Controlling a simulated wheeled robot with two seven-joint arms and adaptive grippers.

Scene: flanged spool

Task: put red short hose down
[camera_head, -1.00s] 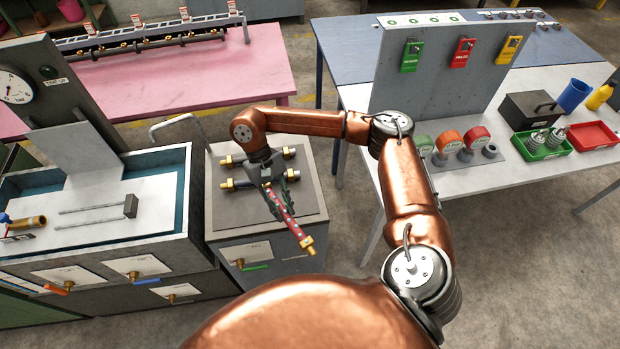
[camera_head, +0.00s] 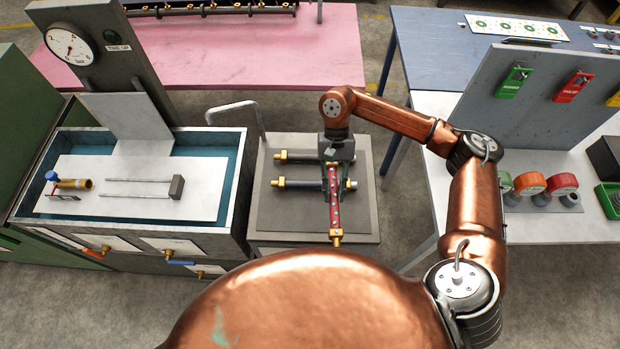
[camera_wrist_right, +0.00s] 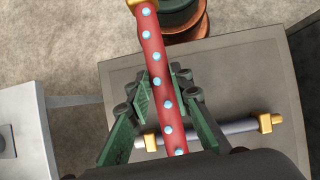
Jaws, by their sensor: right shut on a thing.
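The red short hose (camera_head: 335,212) has pale dots and brass ends. My right gripper (camera_head: 333,178) is shut on it over the grey-topped stand. In the right wrist view the red hose (camera_wrist_right: 161,80) runs between the green fingers of my right gripper (camera_wrist_right: 166,98), with a brass fitting at its far end. In the head view the hose points toward me, crossing the line of the dark hoses. I cannot tell whether it touches the stand top. My left gripper is not in view.
Two dark hoses with brass ends, a rear one (camera_head: 300,157) and a front one (camera_head: 295,184), lie across the stand top (camera_head: 275,215). A water tank (camera_head: 228,200) with a gauge stands left. A white table (camera_head: 440,165) with a lock board stands right.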

